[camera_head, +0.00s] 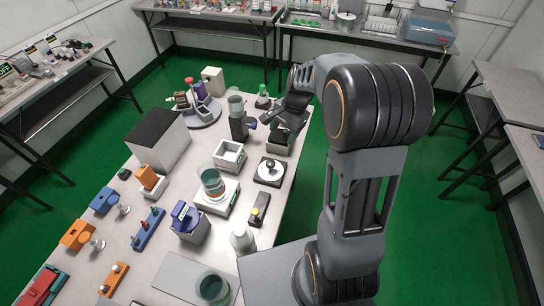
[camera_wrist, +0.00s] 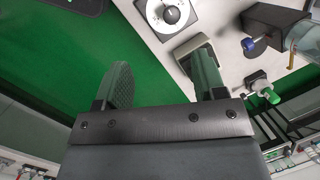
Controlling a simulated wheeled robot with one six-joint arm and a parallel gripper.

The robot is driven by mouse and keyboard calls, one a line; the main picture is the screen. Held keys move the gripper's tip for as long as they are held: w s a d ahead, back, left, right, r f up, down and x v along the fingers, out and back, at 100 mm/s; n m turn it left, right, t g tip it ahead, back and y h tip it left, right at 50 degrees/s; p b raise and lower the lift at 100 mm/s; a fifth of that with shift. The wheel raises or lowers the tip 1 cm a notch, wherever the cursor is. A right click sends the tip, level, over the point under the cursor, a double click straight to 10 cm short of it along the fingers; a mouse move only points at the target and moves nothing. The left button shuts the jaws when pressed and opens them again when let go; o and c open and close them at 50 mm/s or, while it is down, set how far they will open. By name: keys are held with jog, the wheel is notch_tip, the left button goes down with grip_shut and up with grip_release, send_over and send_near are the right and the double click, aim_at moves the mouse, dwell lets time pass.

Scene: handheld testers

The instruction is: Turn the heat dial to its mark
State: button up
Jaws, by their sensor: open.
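A round white dial plate with a black knob (camera_wrist: 171,14) shows at the top of the wrist view; its upper part is cut off by the frame. In the head view this dial (camera_head: 270,171) sits on a dark square base near the table's right edge. A mark on it is too small to read. My gripper (camera_head: 284,121) is above the table's right edge, beyond the dial and apart from it. In the wrist view my gripper (camera_wrist: 161,62) is open, with nothing between its two green-padded fingers.
A white open box (camera_head: 229,158) and a beaker (camera_head: 212,181) on a white unit stand left of the dial. A small block with a yellow button (camera_head: 258,210) lies in front. A dark stand with a blue knob (camera_wrist: 250,43) is nearby. Green floor lies beyond the edge.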

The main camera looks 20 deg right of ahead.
aim_at(271, 163)
jog(key=w+d+f+m+g+y+p, duration=0.1)
jog(key=w+d+f+m+y, duration=0.1)
jog(key=w+f+m, duration=0.3)
jog(key=shift+n, duration=0.3)
jog(key=x, duration=0.5)
jog(key=p+x, duration=0.1)
jog(key=x, duration=0.3)
jog(key=d+p+x, duration=0.1)
jog(key=x, duration=0.4)
jog(key=shift+s+a+f, duration=0.1)
jog(key=shift+s+f, duration=0.05)
jog(key=shift+f, duration=0.35)
jog(key=shift+c, duration=0.3)
jog(key=c, duration=0.7)
jog(key=shift+c, duration=0.7)
